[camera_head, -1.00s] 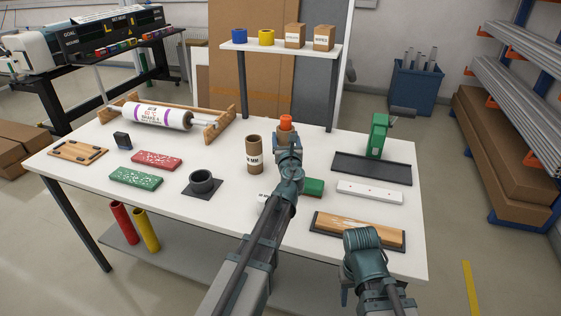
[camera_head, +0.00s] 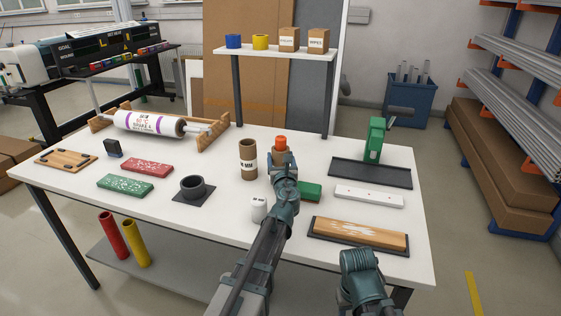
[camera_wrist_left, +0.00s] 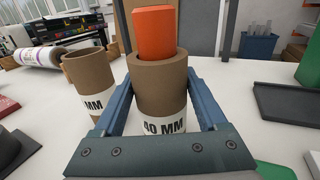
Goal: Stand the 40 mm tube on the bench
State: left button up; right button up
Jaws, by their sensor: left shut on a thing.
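My left gripper (camera_head: 283,168) is shut on a brown cardboard tube (camera_head: 283,157). In the left wrist view the tube (camera_wrist_left: 160,85) stands upright between the blue fingers, with a "40 MM" label facing me. An orange piece (camera_head: 281,141) sticks up out of its open top. The tube's lower end is hidden behind the gripper, so I cannot tell whether it touches the white bench (camera_head: 215,222). My right arm shows at the lower right, but its jaws do not.
Another brown tube (camera_head: 248,160) stands just left of the held one. A small white cylinder (camera_head: 258,208) and a green block (camera_head: 309,191) are close to my left arm. A black ring on a plate (camera_head: 193,188) lies left. A green press (camera_head: 375,140) stands right.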

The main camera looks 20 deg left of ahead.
pick_arm(q)
jog(key=shift+f, duration=0.2)
jog(key=o, duration=1.4)
jog(key=shift+c, duration=0.2)
jog(key=shift+r, duration=0.15)
jog(key=shift+r, duration=0.2)
jog(key=v, duration=1.2)
jog(key=shift+f, duration=0.15)
